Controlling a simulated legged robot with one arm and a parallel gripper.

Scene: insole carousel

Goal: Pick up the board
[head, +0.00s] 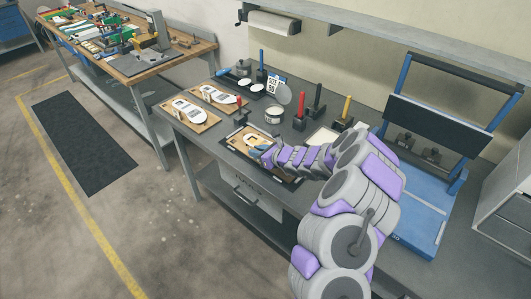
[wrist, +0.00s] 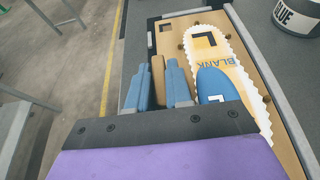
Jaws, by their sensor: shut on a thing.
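The board (wrist: 174,32) is a tan panel in the wrist view, carrying a cream insole shape with a zigzag edge, marked BLANK, and a blue piece over its near part. My gripper (wrist: 156,88) has its blue fingers shut on a tan block between them at the board's left edge. The block looks like part of the board, but their join is hidden. In the head view the board (head: 236,139) lies in a dark frame on the grey bench, with my gripper (head: 264,153) over its right part. I cannot tell whether it is lifted.
Two similar boards with white insole shapes (head: 188,111) (head: 212,94) lie behind-left on the bench. Upright coloured tools (head: 316,101) stand at the back. A blue press-like stand (head: 417,219) is at right.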

